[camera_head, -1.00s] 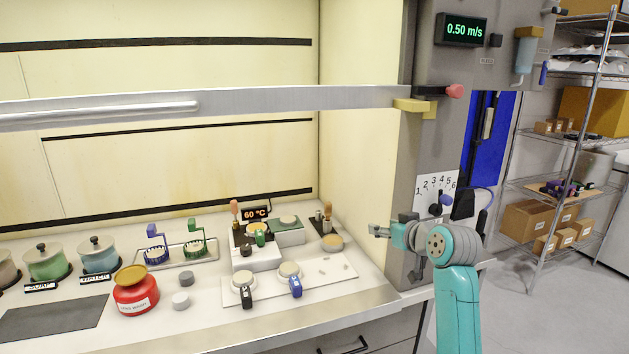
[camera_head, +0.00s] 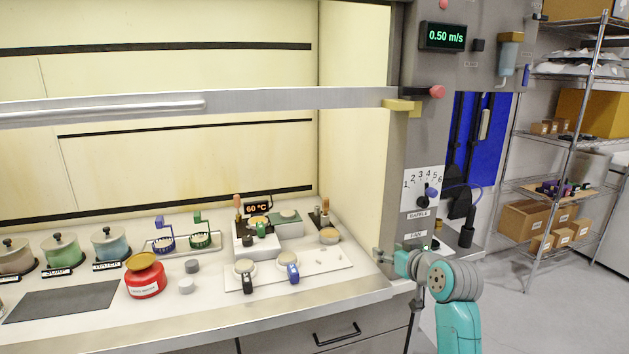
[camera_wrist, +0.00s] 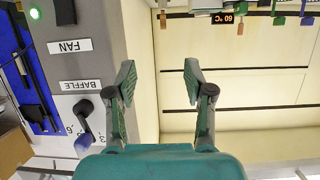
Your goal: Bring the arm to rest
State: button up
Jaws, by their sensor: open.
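My gripper (camera_head: 381,255) is at the front right corner of the fume hood, beside the grey side post (camera_head: 419,150). In the wrist view its two fingers (camera_wrist: 157,85) are spread apart with nothing between them. My teal arm reaches up from the bottom right of the head view, its wrist bent so the gripper points left. The baffle dial (camera_head: 424,195) with its numbered plate is just above the gripper. It also shows in the wrist view (camera_wrist: 85,115), left of the fingers.
The sash bar (camera_head: 250,103) crosses the hood opening. A red pot (camera_head: 146,280), lidded glass jars (camera_head: 62,250) and a white board (camera_head: 325,270) with two handled dishes occupy the bench. A wire shelf (camera_head: 575,140) stands at right; the floor before it is clear.

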jog(key=s+f+m+h, duration=0.1)
jog(key=s+f, duration=0.5)
jog(key=f, duration=0.4)
jog(key=s+f+m+h, duration=0.1)
jog(key=s+f, duration=0.6)
jog(key=f, duration=0.2)
jog(key=s+f+m, duration=0.1)
jog(key=s+f, duration=0.4)
jog(key=s, duration=0.3)
jog(key=s+f, duration=0.5)
jog(key=s, duration=0.3)
jog(key=s+t+h, duration=0.1)
jog(key=s+h, duration=0.1)
jog(key=s, duration=1.9)
jog(key=w+r+v, duration=0.1)
jog(key=r+v, duration=0.2)
jog(key=v, duration=1.4)
jog(key=shift+r, duration=0.15)
